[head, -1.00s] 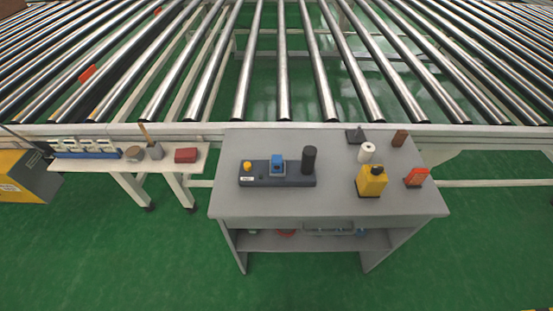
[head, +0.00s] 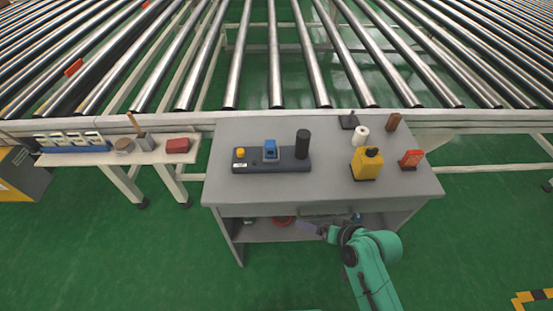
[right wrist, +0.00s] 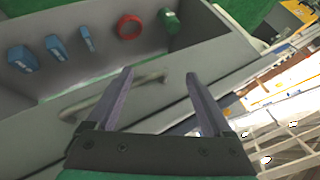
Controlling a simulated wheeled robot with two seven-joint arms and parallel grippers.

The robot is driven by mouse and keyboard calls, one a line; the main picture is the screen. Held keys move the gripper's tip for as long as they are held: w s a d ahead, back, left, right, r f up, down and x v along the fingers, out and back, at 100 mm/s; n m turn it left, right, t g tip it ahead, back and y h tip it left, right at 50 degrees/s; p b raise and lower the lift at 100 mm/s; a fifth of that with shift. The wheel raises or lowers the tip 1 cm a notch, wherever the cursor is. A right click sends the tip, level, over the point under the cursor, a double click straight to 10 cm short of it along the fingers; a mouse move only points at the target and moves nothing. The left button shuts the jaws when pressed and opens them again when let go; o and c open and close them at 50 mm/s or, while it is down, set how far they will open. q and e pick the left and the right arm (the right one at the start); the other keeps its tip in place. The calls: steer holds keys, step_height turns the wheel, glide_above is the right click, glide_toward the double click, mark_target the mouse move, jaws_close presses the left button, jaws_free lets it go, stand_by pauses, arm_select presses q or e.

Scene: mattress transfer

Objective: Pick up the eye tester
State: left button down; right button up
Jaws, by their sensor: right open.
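My right gripper (head: 308,228) is at the front of the grey workbench (head: 415,183), below its top. In the right wrist view its two fingers (right wrist: 160,85) are apart, with nothing held. A metal bar handle (right wrist: 118,95) lies just beyond and partly between them, on the grey front of an open compartment. Inside that compartment are a red ring (right wrist: 130,27), a green cylinder (right wrist: 169,20) and several blue items (right wrist: 56,47). I cannot tell which object is the eye tester. My left gripper is not in view.
On the bench top stand a dark base (head: 288,164) with a blue device and black cylinder, a yellow device (head: 366,165), a white roll (head: 360,136) and a red-orange item (head: 411,159). A roller conveyor (head: 275,70) runs behind. Green floor (head: 110,260) is clear in front.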

steer(key=w+a+r+m+t+y, duration=0.3)
steer(key=a+r+m+t, duration=0.15)
steer(key=r+m, duration=0.35)
steer(key=w+a+r+m+t+y, duration=0.25)
steer(key=r+m+t, duration=0.25)
steer(key=r, duration=0.4)
steer(key=m+t+h, duration=0.2)
steer(key=m+h, duration=1)
steer(key=m, duration=0.9)
glide_toward(302, 134)
steer(key=f, duration=0.1)
steer(key=s+d+f, duration=0.1)
steer(key=shift+f+y, duration=0.25)
steer(key=shift+f, duration=0.05)
steer(key=shift+m, duration=0.3)
steer(key=w+p, duration=0.1)
steer(key=w, duration=1.2)
steer(key=shift+w+a+p, duration=0.1)
steer(key=shift+w+p, duration=0.2)
steer(key=shift+w, duration=0.1)
steer(key=shift+w+f, duration=0.15)
steer(key=shift+w, duration=0.15)
steer(key=shift+s, duration=0.1)
jaws_close()
